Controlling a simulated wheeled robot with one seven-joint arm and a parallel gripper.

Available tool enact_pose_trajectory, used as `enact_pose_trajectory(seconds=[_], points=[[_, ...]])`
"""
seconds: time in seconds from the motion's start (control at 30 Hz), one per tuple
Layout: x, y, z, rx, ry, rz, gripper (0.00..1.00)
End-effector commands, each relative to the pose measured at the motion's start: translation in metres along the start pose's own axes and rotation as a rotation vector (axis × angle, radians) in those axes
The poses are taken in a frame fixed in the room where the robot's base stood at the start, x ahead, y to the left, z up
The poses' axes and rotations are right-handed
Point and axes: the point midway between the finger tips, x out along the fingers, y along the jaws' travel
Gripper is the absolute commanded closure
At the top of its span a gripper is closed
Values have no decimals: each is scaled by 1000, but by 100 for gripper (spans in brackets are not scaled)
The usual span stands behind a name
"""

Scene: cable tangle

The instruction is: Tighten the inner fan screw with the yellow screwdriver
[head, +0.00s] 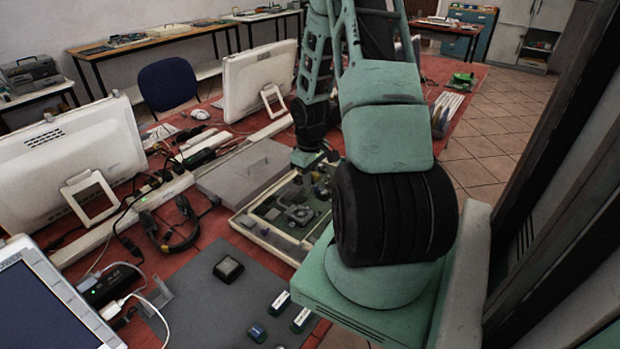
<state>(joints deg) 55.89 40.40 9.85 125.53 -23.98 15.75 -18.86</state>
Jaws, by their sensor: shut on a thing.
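An open case with a circuit board (268,240) lies on the red table at the middle of the head view. A square grey fan (298,214) sits on the board. My gripper (299,180) points down over the far side of the board, just beyond the fan. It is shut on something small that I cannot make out. The yellow screwdriver cannot be clearly seen, and the inner fan screw is too small to tell. My arm hides the right part of the case.
A grey lid or flat box (248,170) lies left of the case. White monitors (70,165), black headphones (170,232) and cables crowd the left side. A grey mat (205,300) in front holds a small black box (228,268) and several small containers.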

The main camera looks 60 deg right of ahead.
Motion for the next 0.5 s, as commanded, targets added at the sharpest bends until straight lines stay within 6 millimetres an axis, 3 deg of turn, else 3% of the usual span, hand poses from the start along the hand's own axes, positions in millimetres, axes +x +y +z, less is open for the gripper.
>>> enact_pose_trajectory(seconds=[0.1, 0.5], points=[[17, 0, 0, 0, 0, 0, 100], [49, 0, 0, 0, -1, 0, 100]])
